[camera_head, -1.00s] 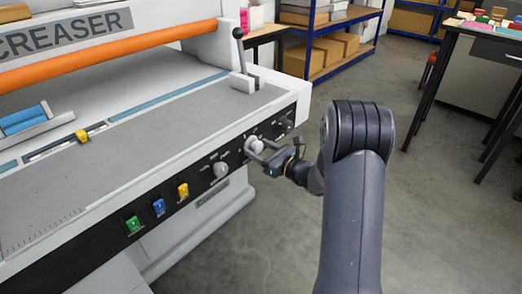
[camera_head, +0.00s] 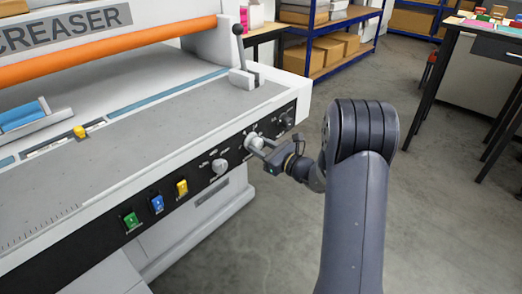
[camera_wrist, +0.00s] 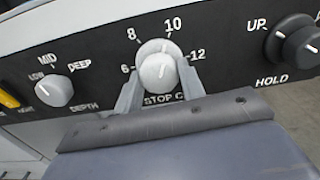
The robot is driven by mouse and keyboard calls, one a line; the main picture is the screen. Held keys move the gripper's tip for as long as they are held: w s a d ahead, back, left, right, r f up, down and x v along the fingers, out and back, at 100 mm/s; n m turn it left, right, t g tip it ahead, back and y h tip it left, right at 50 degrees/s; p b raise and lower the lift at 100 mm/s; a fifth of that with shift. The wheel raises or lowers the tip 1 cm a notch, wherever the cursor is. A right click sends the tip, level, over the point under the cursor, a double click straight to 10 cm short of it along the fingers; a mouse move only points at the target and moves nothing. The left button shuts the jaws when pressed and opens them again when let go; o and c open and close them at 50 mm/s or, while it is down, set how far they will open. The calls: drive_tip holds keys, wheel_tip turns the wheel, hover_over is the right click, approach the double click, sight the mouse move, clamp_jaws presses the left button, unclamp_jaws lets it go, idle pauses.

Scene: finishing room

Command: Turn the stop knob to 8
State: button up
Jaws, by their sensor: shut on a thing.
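The stop knob (camera_wrist: 158,72) is a light grey round knob on the creaser's black front panel, with the numbers 6, 8, 10 and 12 around it. Its pointer mark leans up and slightly right, close to 10. The lettering below it is partly hidden. In the head view, the stop knob (camera_head: 254,141) is partly covered by my gripper (camera_head: 258,148). My gripper (camera_wrist: 160,88) is shut on the knob, with one finger on each side in the wrist view.
A depth knob (camera_wrist: 54,90) is left of the stop knob, and a dark up/hold knob (camera_wrist: 296,42) is right. Green (camera_head: 131,220), blue (camera_head: 157,204) and yellow (camera_head: 181,187) switches sit further left. A lever (camera_head: 240,55) stands above. Open floor lies to the right.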

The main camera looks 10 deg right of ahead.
drive_tip(key=n+b, duration=0.1)
drive_tip(key=b, duration=0.1)
drive_tip(key=n+b, duration=0.1)
drive_tip(key=b, duration=0.1)
drive_tip(key=shift+f, duration=0.4)
drive_tip(key=n+b, duration=0.4)
drive_tip(key=b, duration=0.2)
drive_tip(key=n+b, duration=0.3)
drive_tip(key=b, duration=0.1)
drive_tip(key=shift+r+b, duration=0.1)
drive_tip(key=shift+b, duration=0.2)
drive_tip(key=shift+r+n+b, duration=0.15)
drive_tip(key=shift+n+b, duration=0.65)
drive_tip(key=shift+b, duration=0.35)
drive_tip(key=shift+r, duration=0.15)
drive_tip(key=o, duration=1)
drive_tip(key=shift+d, duration=0.1)
drive_tip(key=p+v, duration=0.2)
drive_tip(key=v, duration=0.8)
drive_tip(key=shift+s+d, duration=0.2)
drive_tip(key=shift+s, duration=0.15)
